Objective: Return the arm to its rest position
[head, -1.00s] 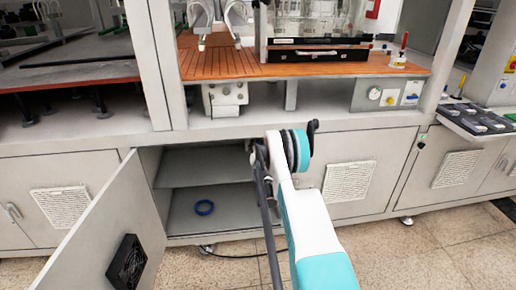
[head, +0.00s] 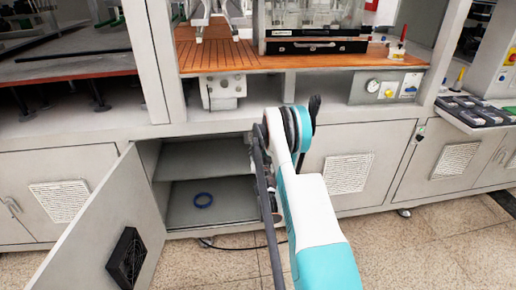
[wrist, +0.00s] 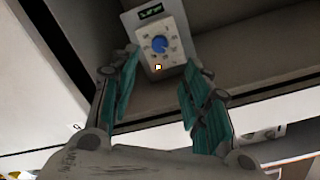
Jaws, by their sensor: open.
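My arm (head: 310,205), white and teal with a dark hose along it, reaches forward from the bottom of the head view, in front of the lower cabinets. My gripper is hidden behind the arm's far end there. In the wrist view my gripper (wrist: 160,62) is open, its two teal-padded fingers apart with nothing held between them. Beyond the fingertips a pale control box (wrist: 157,38) with a blue knob and a small green display shows. I cannot tell how far it is from the fingers.
An open cabinet door (head: 105,215) stands out at the left of the arm. Tiled floor (head: 420,250) is free at right.

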